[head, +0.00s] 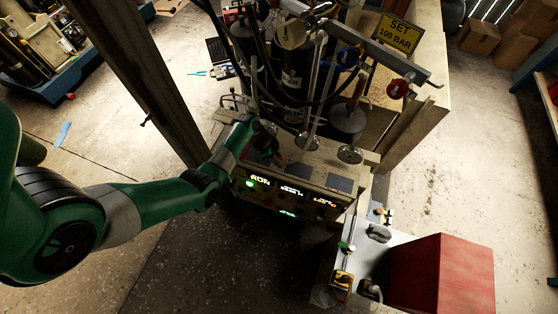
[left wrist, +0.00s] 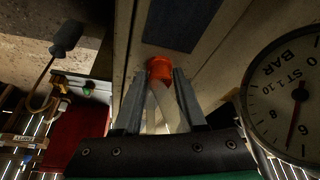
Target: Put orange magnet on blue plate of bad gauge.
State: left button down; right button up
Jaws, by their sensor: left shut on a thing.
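In the left wrist view the orange magnet (left wrist: 160,68) sits at the tips of my left gripper (left wrist: 160,85), between its two grey fingers, which are shut on it. A pale surface lies right behind it; I cannot tell if they touch. In the head view my left gripper (head: 272,152) is over the left part of the control box top, and the magnet is too small to make out. Dark bluish plates lie on that top, one in the middle (head: 299,171) and one at the right (head: 340,184). A round gauge (left wrist: 290,95) marked BAR is close at the right in the wrist view.
Gauges (head: 350,155) on thin pipes stand behind the plates, with black cylinders (head: 297,78) and hoses further back. A side table with a red box (head: 442,272) and small tools is at the lower right. A yellow sign (head: 398,34) reads SET 100 BAR.

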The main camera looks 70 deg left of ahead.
aim_at(282, 159)
pick_arm(q)
jog(key=shift+r, duration=0.15)
jog(key=shift+r+p, duration=0.3)
jog(key=shift+r, duration=0.05)
notch_tip(282, 159, up, 3)
jog(key=shift+f+p, duration=0.15)
jog(key=shift+p, duration=0.7)
jog(key=s+d+r+p, duration=0.7)
jog(key=s+r, duration=0.2)
jog(key=s, duration=0.3)
jog(key=shift+r, duration=0.15)
jog(key=shift+s, duration=0.1)
